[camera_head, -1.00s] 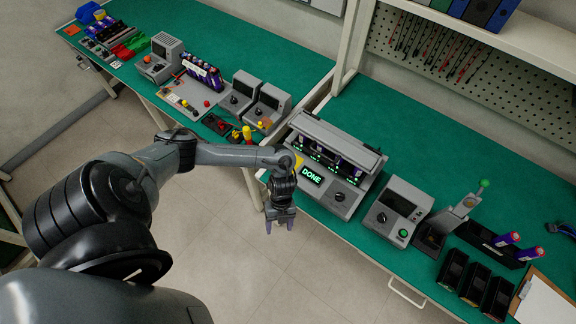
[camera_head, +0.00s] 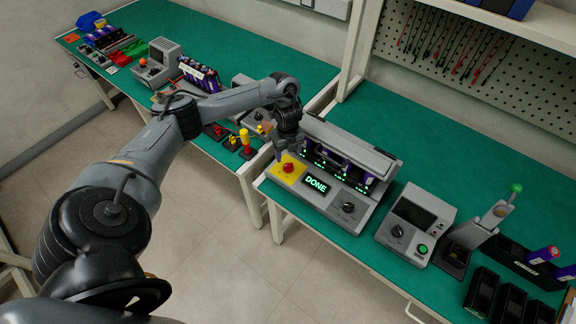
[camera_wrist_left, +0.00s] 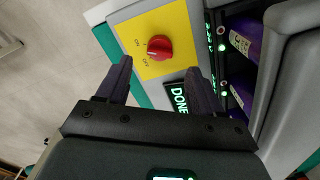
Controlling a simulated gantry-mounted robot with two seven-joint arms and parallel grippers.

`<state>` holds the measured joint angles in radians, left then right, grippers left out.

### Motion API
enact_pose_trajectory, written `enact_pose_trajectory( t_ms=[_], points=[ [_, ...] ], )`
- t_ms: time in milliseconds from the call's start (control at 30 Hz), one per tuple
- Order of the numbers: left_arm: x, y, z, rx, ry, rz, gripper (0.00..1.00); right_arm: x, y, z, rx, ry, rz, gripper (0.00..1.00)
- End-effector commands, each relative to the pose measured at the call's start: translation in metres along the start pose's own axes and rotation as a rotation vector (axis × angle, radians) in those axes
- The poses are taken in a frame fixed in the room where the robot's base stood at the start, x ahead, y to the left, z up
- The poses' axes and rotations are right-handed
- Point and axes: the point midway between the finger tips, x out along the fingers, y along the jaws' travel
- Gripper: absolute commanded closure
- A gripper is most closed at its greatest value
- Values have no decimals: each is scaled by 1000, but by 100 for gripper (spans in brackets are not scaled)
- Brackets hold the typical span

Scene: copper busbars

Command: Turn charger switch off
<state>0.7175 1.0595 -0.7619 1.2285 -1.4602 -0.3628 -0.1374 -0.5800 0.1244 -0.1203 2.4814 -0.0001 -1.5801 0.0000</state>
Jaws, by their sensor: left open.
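The charger (camera_head: 338,172) is a grey box on the green bench, with a lit DONE display (camera_head: 316,185). Its switch is a red rotary knob (camera_head: 288,168) on a yellow plate (camera_head: 284,176) at the left front corner. In the left wrist view the red knob (camera_wrist_left: 160,47) sits beside ON and OFF labels; I cannot tell which label it points to. My left gripper (camera_head: 286,149) hangs just above and behind the knob in the head view. Its open fingers (camera_wrist_left: 158,66) stand apart and empty, with the knob between and beyond their tips. My right gripper is not in view.
Purple cells sit in the charger's slots under a raised grey lid (camera_head: 348,143). A grey tester (camera_head: 413,222) with a green button stands to the right. Yellow and red-handled tools (camera_head: 245,142) lie to the left, across a gap between benches.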

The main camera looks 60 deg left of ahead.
Motion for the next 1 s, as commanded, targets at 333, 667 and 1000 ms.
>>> enact_pose_trajectory(
  t_ms=[333,667,1000],
  points=[
    [50,0,0,-1,1,1,34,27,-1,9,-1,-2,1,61],
    [59,0,0,1,0,0,34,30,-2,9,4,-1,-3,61],
    [59,0,0,0,0,0,61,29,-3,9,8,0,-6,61]
  ],
)
